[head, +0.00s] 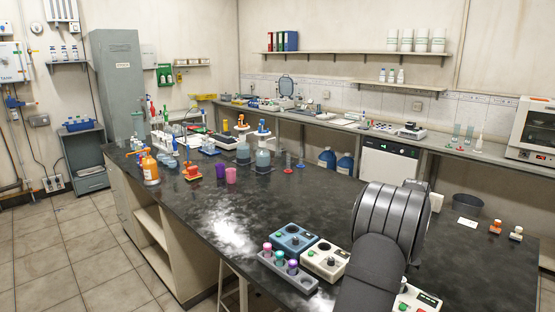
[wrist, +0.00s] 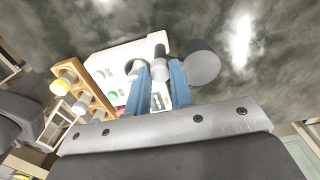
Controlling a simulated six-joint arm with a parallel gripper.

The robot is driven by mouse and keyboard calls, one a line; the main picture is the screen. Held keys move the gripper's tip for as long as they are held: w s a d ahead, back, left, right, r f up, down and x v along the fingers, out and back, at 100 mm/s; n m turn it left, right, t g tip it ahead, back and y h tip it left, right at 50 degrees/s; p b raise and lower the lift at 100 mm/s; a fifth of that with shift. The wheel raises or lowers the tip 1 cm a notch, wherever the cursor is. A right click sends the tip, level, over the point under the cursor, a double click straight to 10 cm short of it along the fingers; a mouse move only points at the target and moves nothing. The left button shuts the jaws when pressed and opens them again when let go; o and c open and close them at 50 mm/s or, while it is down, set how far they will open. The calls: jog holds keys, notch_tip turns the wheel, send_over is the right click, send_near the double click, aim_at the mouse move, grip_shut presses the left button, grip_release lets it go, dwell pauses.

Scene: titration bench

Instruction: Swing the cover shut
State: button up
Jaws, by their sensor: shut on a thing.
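In the wrist view, the two blue fingers of my gripper (wrist: 160,82) are closed on a small light grey cylindrical part (wrist: 159,68). It sits at the edge of a white device (wrist: 122,67) with a green button. A dark grey round piece (wrist: 203,63) is just right of the fingers; I cannot tell whether it joins the held part. In the head view, my arm hides the gripper and the held part. A raised grey-blue lid (head: 287,85) shows on the back counter. I cannot tell which part is the task's cover.
A wooden rack (wrist: 89,88) with capped vials stands left of the white device in the wrist view. In the head view, a grey tube rack (head: 290,272) and two control boxes (head: 293,239) (head: 325,259) stand left of my arm. The dark bench (head: 290,200) is clear around its middle.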

jog(key=m, duration=1.2)
dwell(0.5)
jog(key=o, duration=1.3)
jog(key=shift+o, duration=0.2)
